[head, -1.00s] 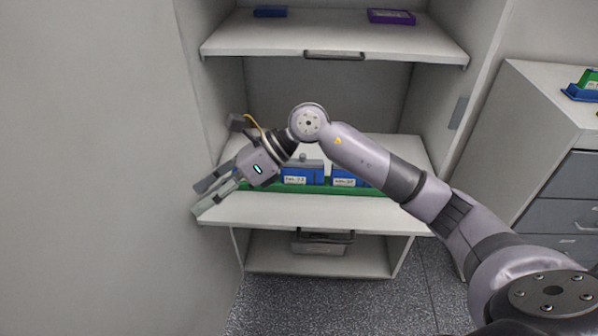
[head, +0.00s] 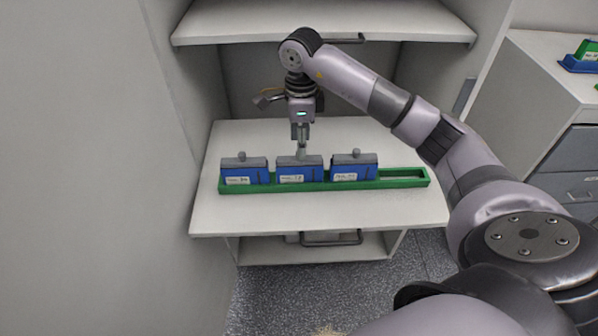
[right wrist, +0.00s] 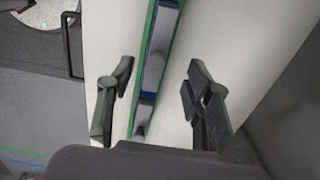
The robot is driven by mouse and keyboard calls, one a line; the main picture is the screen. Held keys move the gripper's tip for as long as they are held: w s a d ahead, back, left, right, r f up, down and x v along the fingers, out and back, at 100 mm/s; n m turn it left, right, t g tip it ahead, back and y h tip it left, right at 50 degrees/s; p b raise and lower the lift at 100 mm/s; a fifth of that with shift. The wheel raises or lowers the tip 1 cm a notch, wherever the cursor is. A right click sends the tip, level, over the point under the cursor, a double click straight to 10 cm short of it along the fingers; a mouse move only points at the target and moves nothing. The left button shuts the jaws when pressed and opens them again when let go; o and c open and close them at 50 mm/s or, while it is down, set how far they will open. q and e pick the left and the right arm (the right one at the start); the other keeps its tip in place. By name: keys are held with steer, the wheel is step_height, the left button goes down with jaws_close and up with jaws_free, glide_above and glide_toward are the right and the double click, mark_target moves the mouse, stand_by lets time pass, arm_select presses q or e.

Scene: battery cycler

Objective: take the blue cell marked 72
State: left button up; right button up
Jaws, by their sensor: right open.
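Three blue cells with grey tops and white labels stand upright in a row in a green rack (head: 404,183) in the head view: a left cell (head: 244,172), a middle cell (head: 299,172) and a right cell (head: 353,170). The label markings are too small to read surely, so I cannot tell which is 72. My right gripper (head: 301,147) points down just above the middle cell's top knob. In the right wrist view the gripper (right wrist: 160,78) is open, with the green rack edge (right wrist: 145,60) and part of a blue cell between its fingers. My left gripper is out of view.
The rack sits on a white shelf (head: 270,213) of a cabinet, with another shelf (head: 230,25) above. The cabinet's side walls stand close on both sides. The rack's right end is empty. A drawer unit (head: 570,100) stands at the right.

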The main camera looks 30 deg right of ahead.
mark_target(299, 169)
step_height(299, 169, down, 4)
steer(key=shift+f, duration=0.2)
steer(key=shift+a+f+p, duration=0.1)
steer(key=shift+f+p, duration=0.15)
steer(key=shift+p, duration=0.15)
step_height(299, 169, down, 4)
steer(key=shift+s+a+f+p, duration=0.1)
steer(key=shift+a+f+p, duration=0.1)
steer(key=shift+p, duration=0.45)
steer(key=shift+f, duration=0.15)
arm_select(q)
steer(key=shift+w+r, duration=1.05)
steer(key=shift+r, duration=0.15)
arm_select(e)
steer(key=shift+c, duration=0.4)
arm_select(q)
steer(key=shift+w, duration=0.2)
arm_select(e)
jaws_close()
